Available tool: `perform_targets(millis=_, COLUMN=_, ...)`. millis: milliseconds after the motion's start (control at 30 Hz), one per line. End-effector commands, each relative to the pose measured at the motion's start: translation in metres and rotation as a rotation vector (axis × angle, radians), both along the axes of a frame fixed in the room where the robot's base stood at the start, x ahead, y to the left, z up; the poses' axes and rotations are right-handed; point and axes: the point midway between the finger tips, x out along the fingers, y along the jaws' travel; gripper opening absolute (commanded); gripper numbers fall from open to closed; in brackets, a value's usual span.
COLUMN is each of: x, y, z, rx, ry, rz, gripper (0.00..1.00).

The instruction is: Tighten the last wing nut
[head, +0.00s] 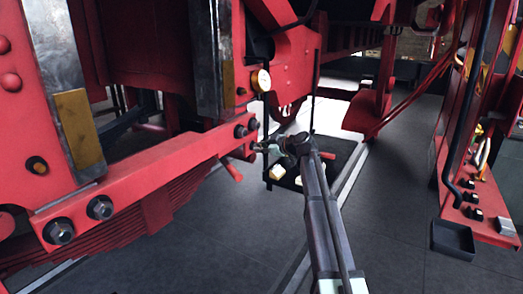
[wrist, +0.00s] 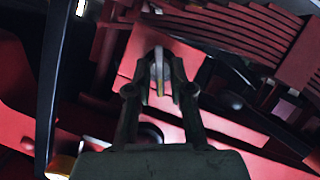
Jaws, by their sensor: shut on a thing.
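My gripper (head: 262,147) reaches the right end of the red beam (head: 150,165), beside the large bolts there. In the wrist view my gripper (wrist: 160,92) has its two fingers close together, on either side of a narrow pale metal piece, seemingly the wing nut (wrist: 158,64). The fingers are shut on it. It stands in front of a red plate (wrist: 138,60). Its wings are seen nearly edge-on, and the fingers hide part of it. In the head view the wing nut cannot be made out clearly.
Large dark nuts (head: 100,207) stick out of the beam. A red handle (head: 231,168) hangs below its right end, and a round gauge (head: 261,79) sits above. A black tray (head: 288,182) with pale items stands behind my gripper. A red tool rack (head: 480,215) is at right.

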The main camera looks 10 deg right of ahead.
Motion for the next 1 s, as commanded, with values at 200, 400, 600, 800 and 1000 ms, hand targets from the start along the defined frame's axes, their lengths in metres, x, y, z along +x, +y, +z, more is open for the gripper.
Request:
perform_targets(millis=200, x=0.0033, y=-0.0010, z=-0.0019, rx=0.109, ry=0.127, rz=0.002, gripper=0.00)
perform_targets(millis=400, x=0.0045, y=-0.0022, z=-0.0018, rx=0.234, ry=0.272, rz=0.001, gripper=0.00)
perform_targets(millis=600, x=0.0053, y=-0.0033, z=-0.0012, rx=0.358, ry=0.416, rz=0.001, gripper=0.00)
perform_targets(millis=800, x=0.0062, y=-0.0039, z=-0.0011, rx=0.481, ry=0.560, rz=0.001, gripper=0.00)
perform_targets(millis=1000, x=0.0067, y=-0.0045, z=-0.0012, rx=0.606, ry=0.705, rz=0.002, gripper=0.00)
